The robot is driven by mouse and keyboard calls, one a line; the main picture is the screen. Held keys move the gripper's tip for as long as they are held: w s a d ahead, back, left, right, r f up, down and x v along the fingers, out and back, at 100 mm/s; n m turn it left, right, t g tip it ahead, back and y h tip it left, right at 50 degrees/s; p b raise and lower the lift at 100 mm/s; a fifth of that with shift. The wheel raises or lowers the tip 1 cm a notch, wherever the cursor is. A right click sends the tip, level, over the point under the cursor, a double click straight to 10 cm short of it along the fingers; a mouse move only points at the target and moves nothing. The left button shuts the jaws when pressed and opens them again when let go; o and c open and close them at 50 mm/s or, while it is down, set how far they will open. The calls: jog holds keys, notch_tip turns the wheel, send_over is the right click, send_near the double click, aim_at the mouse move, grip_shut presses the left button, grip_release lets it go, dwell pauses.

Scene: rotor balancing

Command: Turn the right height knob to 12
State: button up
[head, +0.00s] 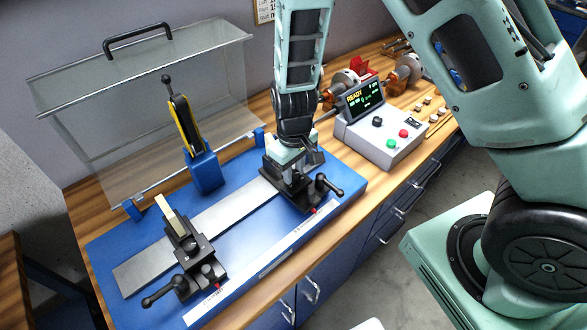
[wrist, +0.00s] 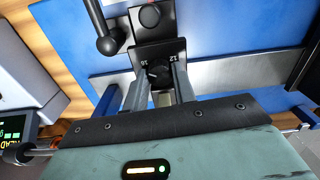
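The right height knob (wrist: 158,73) is a small dark knob on the black right support, seen in the wrist view. The marks 16 and 12 show beside it, 16 on the left and 12 on the right. Its pointer is too small to read. My gripper (wrist: 160,82) has its two grey fingers apart, one on each side of the knob, with no clear contact. In the head view my gripper (head: 293,158) reaches down over the right support (head: 298,195) and hides the knob.
The supports stand on a blue base (head: 140,240) with a metal rail (head: 225,213). The left support (head: 190,252) and a yellow-black upright (head: 184,122) are to the left. A black lever (head: 329,186) juts from the right support. A control box (head: 385,140) reading READY stands right; a clear cover (head: 150,100) is behind.

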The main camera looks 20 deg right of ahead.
aim_at(294, 173)
jog(key=shift+m, duration=0.3)
jog(key=shift+m+p, duration=0.5)
jog(key=shift+m, duration=2.1)
jog(key=o, duration=1)
jog(key=shift+r, duration=0.1)
notch_tip(294, 173, up, 17)
jog(key=b, duration=0.2)
jog(key=shift+r, duration=0.15)
